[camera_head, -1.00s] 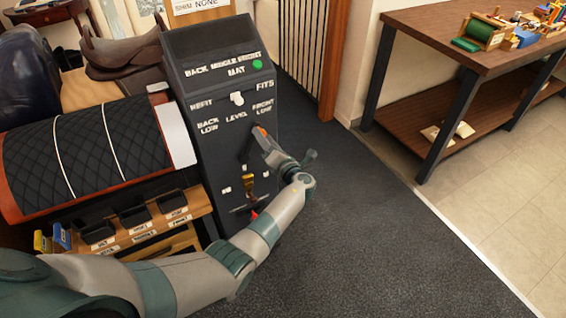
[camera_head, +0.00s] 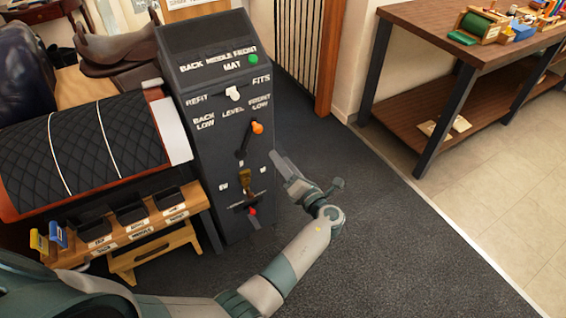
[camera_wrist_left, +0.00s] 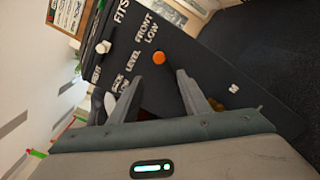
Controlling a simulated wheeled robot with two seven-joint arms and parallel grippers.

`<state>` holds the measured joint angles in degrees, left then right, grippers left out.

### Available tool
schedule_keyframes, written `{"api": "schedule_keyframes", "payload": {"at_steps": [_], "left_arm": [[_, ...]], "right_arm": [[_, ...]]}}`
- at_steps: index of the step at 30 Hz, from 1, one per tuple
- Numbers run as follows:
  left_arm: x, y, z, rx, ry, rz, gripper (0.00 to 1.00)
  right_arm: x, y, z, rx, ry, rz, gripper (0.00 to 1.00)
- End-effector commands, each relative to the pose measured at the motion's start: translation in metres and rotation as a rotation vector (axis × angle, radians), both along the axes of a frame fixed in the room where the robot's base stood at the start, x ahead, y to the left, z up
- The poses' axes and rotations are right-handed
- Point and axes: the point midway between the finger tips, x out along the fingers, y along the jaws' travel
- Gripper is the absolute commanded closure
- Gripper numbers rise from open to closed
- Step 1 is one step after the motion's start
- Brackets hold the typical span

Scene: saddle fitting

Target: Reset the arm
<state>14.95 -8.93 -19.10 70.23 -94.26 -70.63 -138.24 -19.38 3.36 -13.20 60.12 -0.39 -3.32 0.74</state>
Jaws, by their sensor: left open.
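My left gripper (camera_head: 277,160) is in front of the dark control panel (camera_head: 205,140), to the right of its levers and apart from them. It is open and empty. In the left wrist view the left gripper (camera_wrist_left: 155,90) has its two fingers spread, with the panel beyond them. An orange-knobbed lever (camera_head: 257,128) stands under the LEVEL and FRONT LOW labels; its orange knob (camera_wrist_left: 159,57) also shows between and beyond the fingers. Below it is a lever with a red tip (camera_head: 252,211). A white knob (camera_head: 234,94) sits between REFIT and FITS. My right gripper is not in view.
A green button (camera_head: 253,59) is on the panel top. A black quilted pad (camera_head: 80,145) and a brown saddle (camera_head: 118,48) are at left, above labelled black bins (camera_head: 132,215). A wooden bench (camera_head: 420,35) stands at right. Dark floor right of the panel is clear.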

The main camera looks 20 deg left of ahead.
Motion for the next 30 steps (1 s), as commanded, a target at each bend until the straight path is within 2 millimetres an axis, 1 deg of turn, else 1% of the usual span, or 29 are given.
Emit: {"api": "schedule_keyframes", "payload": {"at_steps": [14,17,19,20,23,26,27,29,30], "left_arm": [[0.0,0.0,0.0,-0.001,0.0,-0.001,0.57],[-0.001,0.0,-0.006,-0.019,-0.001,-0.006,0.57],[-0.003,0.0,-0.017,-0.054,-0.006,-0.017,0.57],[-0.004,0.001,-0.024,-0.075,-0.007,-0.023,0.57],[-0.01,0.0,-0.055,-0.188,-0.023,-0.047,0.57],[-0.022,-0.002,-0.1,-0.36,-0.048,-0.068,0.57],[-0.029,-0.003,-0.121,-0.445,-0.06,-0.072,0.57],[-0.042,-0.006,-0.155,-0.587,-0.083,-0.068,0.57],[-0.052,-0.009,-0.177,-0.689,-0.102,-0.058,0.57]], "right_arm": [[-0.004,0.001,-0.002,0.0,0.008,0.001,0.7],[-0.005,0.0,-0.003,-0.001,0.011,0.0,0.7],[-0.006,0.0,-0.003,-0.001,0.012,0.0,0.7],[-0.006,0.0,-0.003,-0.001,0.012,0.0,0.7],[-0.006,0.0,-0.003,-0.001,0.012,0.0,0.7],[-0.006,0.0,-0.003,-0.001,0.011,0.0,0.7],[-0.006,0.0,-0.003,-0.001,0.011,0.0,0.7],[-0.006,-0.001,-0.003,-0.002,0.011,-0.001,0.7],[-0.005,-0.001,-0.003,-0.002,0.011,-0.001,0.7]]}}
